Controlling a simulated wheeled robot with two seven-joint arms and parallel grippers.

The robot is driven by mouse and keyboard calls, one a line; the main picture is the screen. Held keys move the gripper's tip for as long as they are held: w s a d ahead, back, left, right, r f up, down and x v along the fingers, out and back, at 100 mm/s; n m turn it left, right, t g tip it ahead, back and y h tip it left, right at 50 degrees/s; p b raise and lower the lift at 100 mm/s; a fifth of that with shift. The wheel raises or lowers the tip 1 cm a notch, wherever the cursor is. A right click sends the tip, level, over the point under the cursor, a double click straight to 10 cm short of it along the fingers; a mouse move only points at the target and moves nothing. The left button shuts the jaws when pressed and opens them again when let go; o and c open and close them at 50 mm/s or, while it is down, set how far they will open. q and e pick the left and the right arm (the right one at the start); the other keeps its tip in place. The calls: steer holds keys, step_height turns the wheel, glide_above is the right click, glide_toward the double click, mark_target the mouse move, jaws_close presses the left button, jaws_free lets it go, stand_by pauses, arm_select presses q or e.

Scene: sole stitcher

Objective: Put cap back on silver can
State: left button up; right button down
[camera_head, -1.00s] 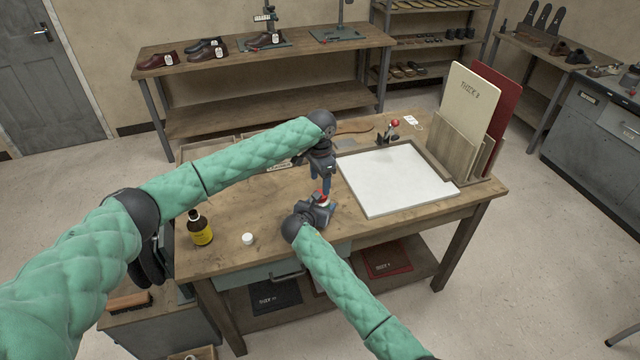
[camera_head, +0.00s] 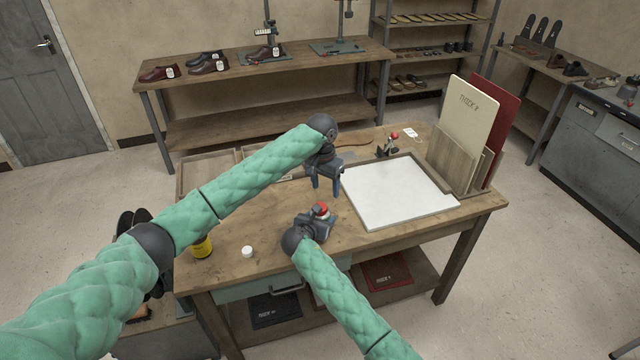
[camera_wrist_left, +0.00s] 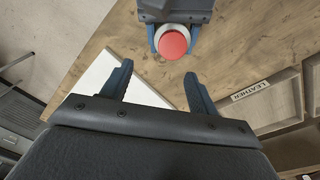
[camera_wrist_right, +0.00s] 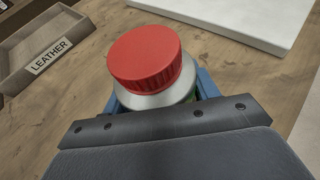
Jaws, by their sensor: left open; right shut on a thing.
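The silver can (camera_wrist_right: 165,98) is held upright in my right gripper (camera_head: 318,216), between its blue fingers. The red cap (camera_wrist_right: 147,58) sits on top of the can's mouth. A grey-silver band shows below it, and it looks slightly off-centre; I cannot tell whether it is screwed tight. The cap also shows in the head view (camera_head: 321,209) and from above in the left wrist view (camera_wrist_left: 174,42). My left gripper (camera_head: 327,186) is open and empty, behind and above the can, apart from the cap. Its two fingers (camera_wrist_left: 158,85) point toward the cap's near side in the left wrist view.
A white board (camera_head: 395,190) lies right of the grippers. A yellow bottle (camera_head: 203,246), partly behind my left arm, and a small white cap (camera_head: 247,251) stand at the table's left front. Open wooden trays (camera_head: 205,172) are at the back left. Upright sheets (camera_head: 465,115) stand at the right.

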mark_target(320, 203)
arm_select(q)
steer(key=n, duration=0.1)
steer(key=a+n, duration=0.1)
steer(key=shift+w+r+n, duration=0.1)
steer(key=shift+r+n, duration=0.25)
steer(key=shift+n, duration=0.05)
steer(key=n, duration=0.3)
steer(key=shift+a+n+y, duration=0.3)
steer(key=shift+a+y, duration=0.05)
steer(key=shift+y, duration=0.05)
steer(key=shift+f, duration=4.05)
steer(key=shift+c, duration=0.4)
